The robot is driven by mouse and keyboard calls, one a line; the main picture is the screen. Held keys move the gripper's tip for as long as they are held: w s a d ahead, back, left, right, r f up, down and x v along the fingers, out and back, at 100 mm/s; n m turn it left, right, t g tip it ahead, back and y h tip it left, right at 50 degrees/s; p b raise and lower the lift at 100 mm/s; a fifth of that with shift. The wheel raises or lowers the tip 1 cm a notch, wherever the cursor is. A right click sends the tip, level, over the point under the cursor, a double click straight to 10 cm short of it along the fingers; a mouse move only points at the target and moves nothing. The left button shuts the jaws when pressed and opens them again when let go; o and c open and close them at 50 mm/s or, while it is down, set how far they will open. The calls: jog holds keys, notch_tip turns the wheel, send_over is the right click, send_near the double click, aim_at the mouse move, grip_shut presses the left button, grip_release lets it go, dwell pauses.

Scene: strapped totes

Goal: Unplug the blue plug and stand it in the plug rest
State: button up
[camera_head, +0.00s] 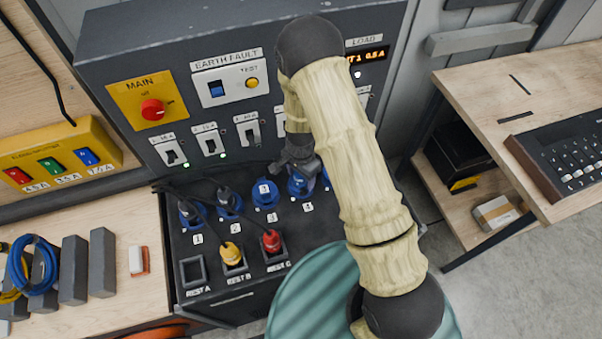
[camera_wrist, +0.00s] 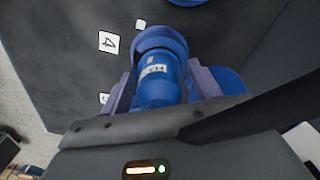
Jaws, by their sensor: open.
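The blue plug (camera_wrist: 160,85) stands in a blue socket beside the label 4 in the wrist view, with a small white tag on its body. In the head view the blue plug (camera_head: 299,186) is partly hidden under my gripper (camera_head: 297,168). My gripper is open, with one finger on each side of the plug; I cannot tell whether either finger touches it. The plug rest has three square holders at the front of the panel: REST A (camera_head: 182,272) is empty, REST B holds a yellow plug (camera_head: 231,252), and REST C holds a red plug (camera_head: 271,240).
A teal round surface (camera_head: 312,290) lies below right. A bench with grey blocks (camera_head: 73,270) is at left.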

jog(key=c, duration=1.1)
jog(key=shift+n+b, duration=0.35)
jog(key=shift+n, duration=1.15)
jog(key=shift+c, duration=0.2)
jog(key=shift+n, duration=0.7)
jog(key=shift+n+b, duration=0.3)
jog(key=shift+n, duration=0.5)
jog(key=n, duration=0.3)
jog(key=shift+a+b, duration=0.1)
jog(key=shift+b, duration=0.2)
jog(key=shift+r+p, duration=2.3)
jog(key=shift+r, duration=1.2)
